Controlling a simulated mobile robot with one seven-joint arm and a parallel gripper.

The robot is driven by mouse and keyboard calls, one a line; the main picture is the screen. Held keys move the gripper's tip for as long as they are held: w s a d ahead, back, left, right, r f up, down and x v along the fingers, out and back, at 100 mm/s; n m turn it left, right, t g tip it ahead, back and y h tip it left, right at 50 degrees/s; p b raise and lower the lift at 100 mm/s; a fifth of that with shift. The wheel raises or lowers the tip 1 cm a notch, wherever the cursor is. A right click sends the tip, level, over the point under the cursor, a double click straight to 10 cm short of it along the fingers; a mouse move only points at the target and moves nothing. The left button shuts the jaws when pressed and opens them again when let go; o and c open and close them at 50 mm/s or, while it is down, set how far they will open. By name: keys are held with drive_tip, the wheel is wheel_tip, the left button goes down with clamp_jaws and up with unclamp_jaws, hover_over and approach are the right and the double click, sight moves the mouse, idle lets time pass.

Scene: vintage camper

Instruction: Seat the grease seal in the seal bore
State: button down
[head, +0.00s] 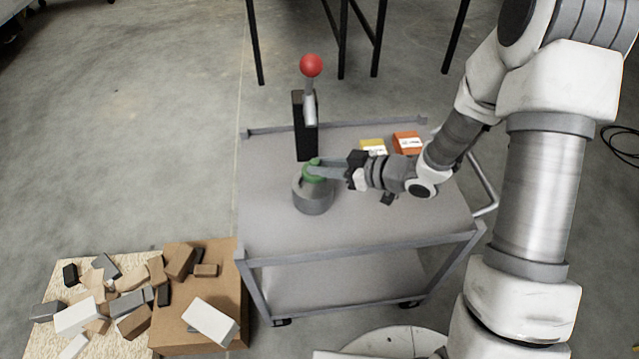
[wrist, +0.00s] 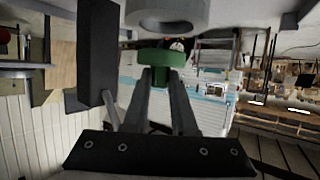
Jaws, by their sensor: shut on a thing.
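The grease seal, a green ring-like piece (head: 311,173), is held by my gripper (head: 318,172) over the top of a grey round housing (head: 313,198) on the cart. In the wrist view the green seal (wrist: 162,57) sits between my gripper's two dark fingertips (wrist: 162,73), which are shut on it. The grey housing (wrist: 190,14) shows there as a thick ring at the top edge, with a narrow gap between it and the seal. The bore in the housing is mostly hidden in the head view by the seal and fingers.
A black upright press with a red-knobbed lever (head: 311,66) stands just behind the housing. A yellow box (head: 372,146) and an orange box (head: 407,142) lie at the cart's back right. The grey cart top (head: 265,228) is clear in front. Loose blocks (head: 130,300) lie at lower left.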

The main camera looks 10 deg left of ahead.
sight(320, 179)
drive_tip(key=shift+a+f, duration=0.25)
drive_tip(key=shift+a, duration=0.05)
drive_tip(key=shift+f, duration=0.25)
drive_tip(key=shift+f+b, duration=1)
drive_tip(key=shift+f, duration=0.65)
drive_tip(key=shift+f, duration=0.3)
drive_tip(key=c, duration=0.7)
unclamp_jaws()
drive_tip(key=shift+r, duration=0.1)
